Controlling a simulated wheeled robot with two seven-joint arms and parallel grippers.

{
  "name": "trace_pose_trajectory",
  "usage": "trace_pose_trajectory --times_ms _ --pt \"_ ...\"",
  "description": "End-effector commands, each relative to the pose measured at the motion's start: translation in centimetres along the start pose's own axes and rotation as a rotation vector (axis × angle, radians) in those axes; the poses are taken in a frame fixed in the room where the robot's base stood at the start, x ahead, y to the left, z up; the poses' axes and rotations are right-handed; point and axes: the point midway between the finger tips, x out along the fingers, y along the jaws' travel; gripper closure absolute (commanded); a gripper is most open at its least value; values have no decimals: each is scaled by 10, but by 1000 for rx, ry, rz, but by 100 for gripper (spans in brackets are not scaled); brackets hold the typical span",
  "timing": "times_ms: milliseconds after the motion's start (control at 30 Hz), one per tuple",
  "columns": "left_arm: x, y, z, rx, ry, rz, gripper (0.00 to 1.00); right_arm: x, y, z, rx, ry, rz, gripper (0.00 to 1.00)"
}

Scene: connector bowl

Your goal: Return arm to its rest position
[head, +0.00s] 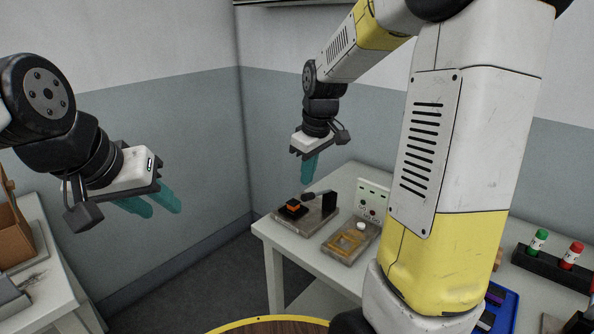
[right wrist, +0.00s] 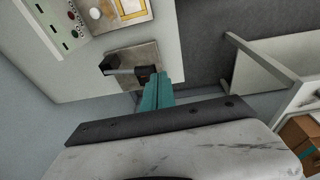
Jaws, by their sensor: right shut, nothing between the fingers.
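My right gripper (head: 304,170) hangs in the air above the back left part of the grey table (head: 268,234), its teal fingers pointing down, together and empty. In the right wrist view its fingers (right wrist: 157,92) are pressed side by side, with a metal plate fixture beyond them. My left gripper (head: 150,204) is at the left of the head view, its teal fingers apart with nothing visible between them. It is in front of the wall, clear of the tables.
The fixture (head: 318,221) has an orange-and-black block (head: 293,208) and a dark lever. Beside it are a plate with a yellow part (head: 350,241) and a white panel (head: 372,202). A blue tray (head: 503,310) and vial rack (head: 548,267) stand right. Another table (head: 45,285) stands left.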

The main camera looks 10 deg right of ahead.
Motion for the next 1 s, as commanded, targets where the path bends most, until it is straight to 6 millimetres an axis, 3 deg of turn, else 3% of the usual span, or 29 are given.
trace_pose_trajectory --times_ms 167,267,500,633,800,1000 --pt "0 0 0 0 0 0 64 -2 -1 1 6 5 1 100" --pt "0 0 0 0 0 0 64 -16 -7 7 42 30 6 100" --pt "0 0 0 0 0 0 64 -78 -50 51 265 170 21 100" --pt "0 0 0 0 0 0 64 -102 -78 80 398 251 22 100" --pt "0 0 0 0 0 0 64 -115 -107 109 531 330 17 100" --pt "0 0 0 0 0 0 64 -118 -121 123 599 369 13 100"
